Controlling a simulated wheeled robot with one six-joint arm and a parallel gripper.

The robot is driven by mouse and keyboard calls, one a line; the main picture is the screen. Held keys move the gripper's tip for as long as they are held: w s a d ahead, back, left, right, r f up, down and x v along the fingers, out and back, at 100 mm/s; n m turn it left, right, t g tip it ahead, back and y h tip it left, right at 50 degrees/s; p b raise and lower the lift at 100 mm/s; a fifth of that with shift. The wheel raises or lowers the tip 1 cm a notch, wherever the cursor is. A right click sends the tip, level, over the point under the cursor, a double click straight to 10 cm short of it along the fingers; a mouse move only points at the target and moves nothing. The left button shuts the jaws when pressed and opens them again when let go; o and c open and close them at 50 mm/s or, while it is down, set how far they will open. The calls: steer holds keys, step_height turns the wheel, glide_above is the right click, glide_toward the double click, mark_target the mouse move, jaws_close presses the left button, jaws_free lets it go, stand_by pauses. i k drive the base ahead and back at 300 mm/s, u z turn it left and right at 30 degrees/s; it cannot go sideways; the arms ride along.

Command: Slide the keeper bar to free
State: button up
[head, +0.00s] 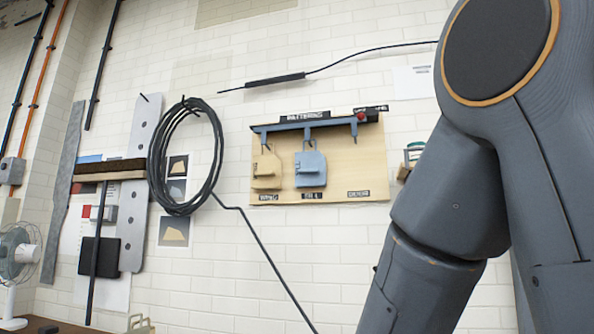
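A pale wooden board (335,175) is fixed to the white brick wall. A blue-grey bar (290,127) runs along its top, with hooks below it. A cream block (267,171) hangs at the left hook and a blue-grey block (310,169) at the middle one. The right hook (354,130) has nothing on it. A dark piece with a red spot (362,117) sits at the bar's right end. I cannot tell for certain which part is the keeper bar or how it is set. My gripper is not in view; only my arm shows, at the right.
A coil of black cable (157,165) hangs left of the board, its tail running down right. A green-topped item (413,153) is partly hidden by my arm. A white fan (20,262) stands lower left. The wall below the board is mostly bare.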

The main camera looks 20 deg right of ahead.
mark_target(361, 118)
steer(key=k, duration=0.6)
steer(key=z, duration=0.75)
steer(key=i, duration=1.35)
steer(key=u, duration=0.65)
steer(key=i, duration=0.35)
steer(key=u, duration=0.3)
